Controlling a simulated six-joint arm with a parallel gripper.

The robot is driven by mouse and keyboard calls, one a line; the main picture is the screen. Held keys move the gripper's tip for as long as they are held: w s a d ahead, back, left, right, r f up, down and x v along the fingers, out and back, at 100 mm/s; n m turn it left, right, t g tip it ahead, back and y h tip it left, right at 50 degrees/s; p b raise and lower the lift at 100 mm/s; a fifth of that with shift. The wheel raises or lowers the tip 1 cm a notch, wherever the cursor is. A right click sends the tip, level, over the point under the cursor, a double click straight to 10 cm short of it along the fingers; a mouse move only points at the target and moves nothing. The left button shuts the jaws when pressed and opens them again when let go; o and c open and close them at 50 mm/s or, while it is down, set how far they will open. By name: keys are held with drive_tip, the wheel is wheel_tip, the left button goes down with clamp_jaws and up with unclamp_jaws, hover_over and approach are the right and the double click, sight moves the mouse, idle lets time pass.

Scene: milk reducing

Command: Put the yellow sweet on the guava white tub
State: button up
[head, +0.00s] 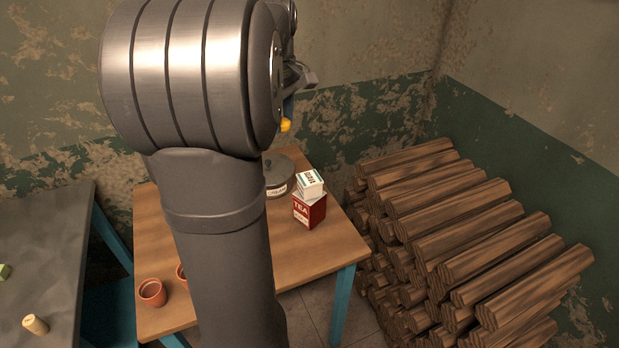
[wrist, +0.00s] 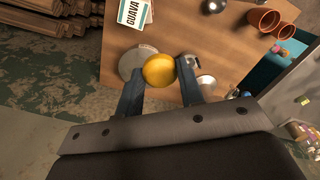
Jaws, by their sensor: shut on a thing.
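The yellow sweet (wrist: 159,70) is round and held between the two fingers of my gripper (wrist: 160,78) in the wrist view. It also shows as a small yellow spot (head: 285,125) in the head view, high above the table. My gripper is shut on it; my arm hides most of the gripper in the head view. The guava white tub (head: 311,187) stands on a red tea tin (head: 309,211) at the right of the wooden table. In the wrist view the tub (wrist: 134,12) is at the top edge, partly cut off, beyond the sweet.
A grey round tin (head: 278,178) stands left of the tea tin. The wooden table (head: 318,268) has terracotta pots (head: 152,292) at its front left. A log pile (head: 460,235) rises to its right. My arm hides much of the table.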

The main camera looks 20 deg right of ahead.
drive_tip(key=s+d+m, duration=0.5)
drive_tip(key=s+d, duration=0.7)
hover_over(310, 178)
wheel_tip(310, 178, down, 12)
drive_tip(key=shift+f, duration=2.1)
drive_tip(key=shift+f, duration=0.1)
drive_tip(key=o, duration=1)
drive_tip(key=shift+c, duration=0.2)
wheel_tip(310, 178, up, 12)
